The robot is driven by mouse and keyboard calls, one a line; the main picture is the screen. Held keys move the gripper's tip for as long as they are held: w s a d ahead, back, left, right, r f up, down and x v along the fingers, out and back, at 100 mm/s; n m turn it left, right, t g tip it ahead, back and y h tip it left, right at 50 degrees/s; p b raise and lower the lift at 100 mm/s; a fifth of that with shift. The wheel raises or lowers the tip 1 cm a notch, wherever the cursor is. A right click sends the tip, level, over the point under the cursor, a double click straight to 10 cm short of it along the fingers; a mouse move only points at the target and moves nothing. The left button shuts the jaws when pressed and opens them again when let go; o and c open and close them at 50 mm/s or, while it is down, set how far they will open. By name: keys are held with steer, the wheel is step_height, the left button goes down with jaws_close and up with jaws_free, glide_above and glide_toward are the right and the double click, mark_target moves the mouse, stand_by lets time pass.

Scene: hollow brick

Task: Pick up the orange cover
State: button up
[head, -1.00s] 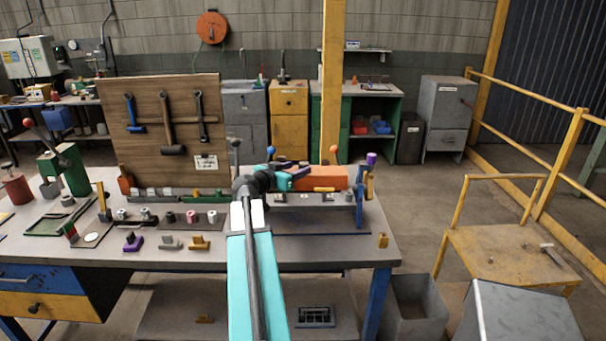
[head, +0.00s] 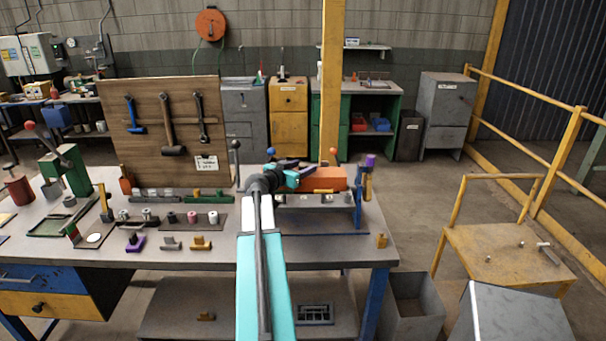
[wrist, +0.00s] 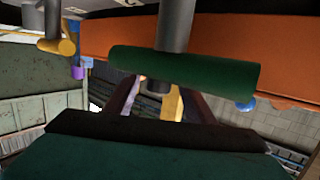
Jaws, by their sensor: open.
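The orange cover (head: 328,178) is a long orange block over the grey fixture at the right end of the workbench. In the wrist view its orange side (wrist: 275,55) fills the upper right. My gripper (head: 300,168) is at the left end of the cover in the head view, partly overlapping it. Its dark fingers (wrist: 158,105) are apart in the wrist view, with nothing seen held between them. A dark green bar (wrist: 185,72) on a grey post crosses just in front of the fingers. Whether any finger touches the cover cannot be told.
A blue upright (head: 359,205) with a purple top stands at the fixture's right end. Knobbed levers (head: 333,153) rise near the cover. A wooden tool board (head: 180,110) stands behind the bench at left. Small coloured parts (head: 200,243) lie along the front.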

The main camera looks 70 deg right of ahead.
steer(key=shift+s+d+f, duration=0.1)
steer(key=shift+d, duration=0.2)
stand_by(0.4)
steer(key=c, duration=1.3)
steer(key=shift+o, duration=0.2)
steer(key=shift+r+b, duration=1.45)
steer(key=shift+r, duration=3.6)
